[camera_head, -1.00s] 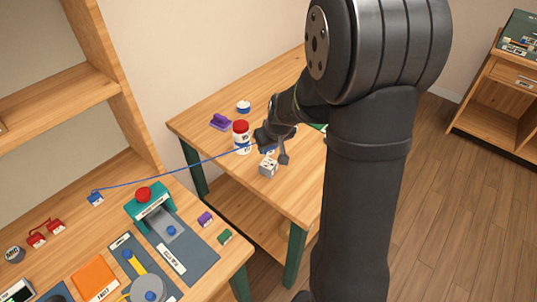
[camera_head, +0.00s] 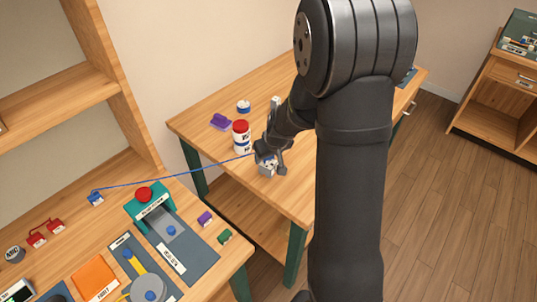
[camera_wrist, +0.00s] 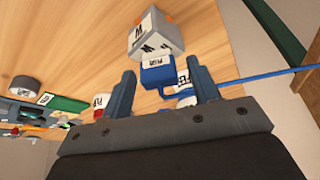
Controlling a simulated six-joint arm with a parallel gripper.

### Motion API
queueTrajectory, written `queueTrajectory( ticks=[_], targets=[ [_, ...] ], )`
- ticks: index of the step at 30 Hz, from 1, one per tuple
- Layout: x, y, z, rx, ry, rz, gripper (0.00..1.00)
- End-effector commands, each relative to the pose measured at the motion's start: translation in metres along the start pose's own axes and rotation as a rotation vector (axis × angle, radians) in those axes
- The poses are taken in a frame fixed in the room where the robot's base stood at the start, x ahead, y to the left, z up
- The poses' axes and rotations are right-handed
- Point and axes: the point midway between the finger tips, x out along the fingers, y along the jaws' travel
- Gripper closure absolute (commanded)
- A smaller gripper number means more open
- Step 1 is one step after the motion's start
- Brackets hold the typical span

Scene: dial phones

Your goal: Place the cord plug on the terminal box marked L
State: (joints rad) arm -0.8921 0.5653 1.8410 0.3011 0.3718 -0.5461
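The cord plug is a small blue block (camera_wrist: 158,74) with a white label, seen in the wrist view between and just beyond my fingertips. It appears against the face of a pale grey terminal box (camera_wrist: 155,32) with dark lettering and an orange patch; I cannot read a sure L. The box also shows in the head view (camera_head: 267,170), partly under my gripper (camera_head: 270,152). My gripper's fingers (camera_wrist: 163,78) stand wide apart, with a visible gap on the plug's right side. The blue cord (camera_head: 170,178) runs to a blue block (camera_head: 95,199) on the left bench.
A white jar with a red lid (camera_head: 241,138) stands close left of my gripper. A purple item (camera_head: 220,121) and a small blue-and-white pot (camera_head: 243,107) lie behind it. The left bench holds a teal device with a red knob (camera_head: 144,195). The table front is clear.

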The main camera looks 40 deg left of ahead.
Motion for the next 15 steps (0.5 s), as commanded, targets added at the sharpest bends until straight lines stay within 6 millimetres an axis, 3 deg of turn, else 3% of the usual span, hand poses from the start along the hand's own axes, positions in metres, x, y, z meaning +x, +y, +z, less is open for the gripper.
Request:
queueTrajectory(
  ticks=[8,15],
  targets=[
    [-0.005,0.0,-0.002,0.0,0.001,0.0,0.44],
    [-0.036,0.001,-0.003,0.0,0.005,0.002,0.44]
  ],
)
